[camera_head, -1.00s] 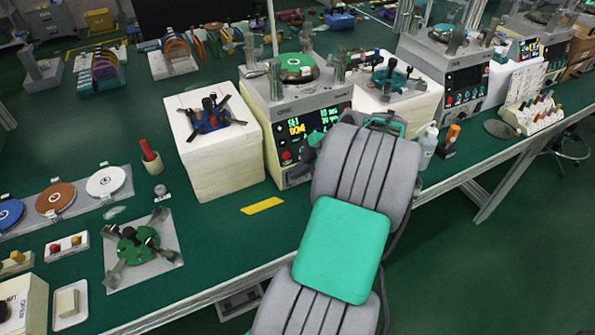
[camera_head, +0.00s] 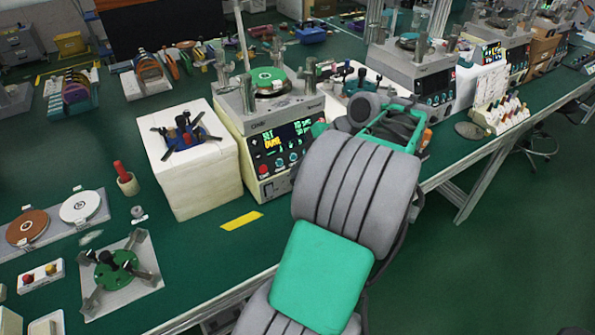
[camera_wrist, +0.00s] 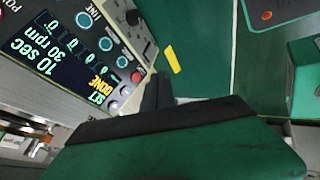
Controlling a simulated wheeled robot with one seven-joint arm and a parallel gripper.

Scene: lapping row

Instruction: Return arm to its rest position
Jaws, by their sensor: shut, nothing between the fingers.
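My arm, with grey ribbed sleeves and green panels, reaches up from the bottom of the head view over the bench edge. Its wrist end is in front of the right side of the nearest lapping machine (camera_head: 262,115). My gripper (camera_wrist: 157,92) shows in the wrist view as dark fingers closed together with nothing between them. In the head view the fingers are mostly hidden behind my arm. The machine's lit panel (camera_wrist: 62,62) is close by in the wrist view, reading 10 sec, 30 rpm and DONE.
A white block (camera_head: 190,165) bearing a fixture stands left of the machine. A yellow strip (camera_head: 241,220) lies on the green bench before it. A green fixture on a plate (camera_head: 140,285) is at lower left. More machines (camera_head: 415,75) stand to the right.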

